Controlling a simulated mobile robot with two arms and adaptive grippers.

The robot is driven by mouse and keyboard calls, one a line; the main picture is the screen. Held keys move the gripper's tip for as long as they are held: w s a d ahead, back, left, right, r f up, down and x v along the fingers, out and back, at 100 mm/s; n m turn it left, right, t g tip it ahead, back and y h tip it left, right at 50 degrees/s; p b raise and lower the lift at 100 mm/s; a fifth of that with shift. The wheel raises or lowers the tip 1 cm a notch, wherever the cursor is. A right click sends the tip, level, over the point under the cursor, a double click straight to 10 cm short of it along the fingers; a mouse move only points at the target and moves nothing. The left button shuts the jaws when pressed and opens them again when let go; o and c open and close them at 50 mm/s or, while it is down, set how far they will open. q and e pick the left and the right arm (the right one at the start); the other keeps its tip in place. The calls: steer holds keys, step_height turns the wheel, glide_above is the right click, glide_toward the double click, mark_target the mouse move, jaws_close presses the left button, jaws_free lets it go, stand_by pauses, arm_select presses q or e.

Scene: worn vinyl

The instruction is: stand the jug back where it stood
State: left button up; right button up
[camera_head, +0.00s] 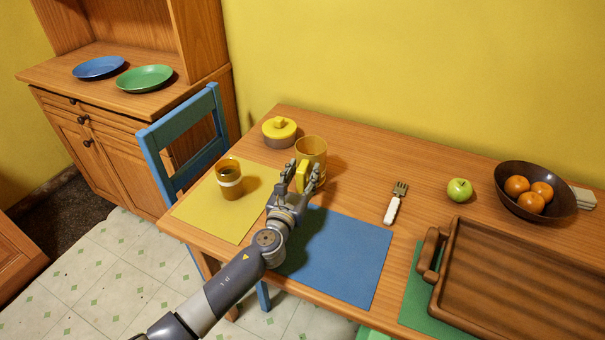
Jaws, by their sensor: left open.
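The jug (312,148) is yellow-brown and stands upright on the wooden table, behind the gap between the yellow mat and the blue mat. Its bright yellow handle points toward me. My left gripper (302,172) is open, with its fingers on either side of the handle. I cannot tell whether the fingers touch it. The gripper hides the lower part of the jug. My right gripper is not in view.
An amber cup (229,180) stands on the yellow mat (203,210). The blue mat (350,255) is bare. A fork (396,203), apple (459,190), fruit bowl (508,198) and wooden tray (520,290) lie to the right.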

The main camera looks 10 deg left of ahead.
arm_select(q)
steer(key=shift+s+a+p, duration=0.1)
steer(key=shift+s+p, duration=0.25)
steer(key=shift+s, duration=1.05)
steer(key=shift+s+a+p, duration=0.15)
steer(key=shift+s+p, duration=0.2)
steer(key=shift+s, duration=2.2)
steer(key=shift+s, duration=0.1)
steer(key=s, duration=1.2)
steer(key=shift+a, duration=0.4)
steer(key=shift+f, duration=0.1)
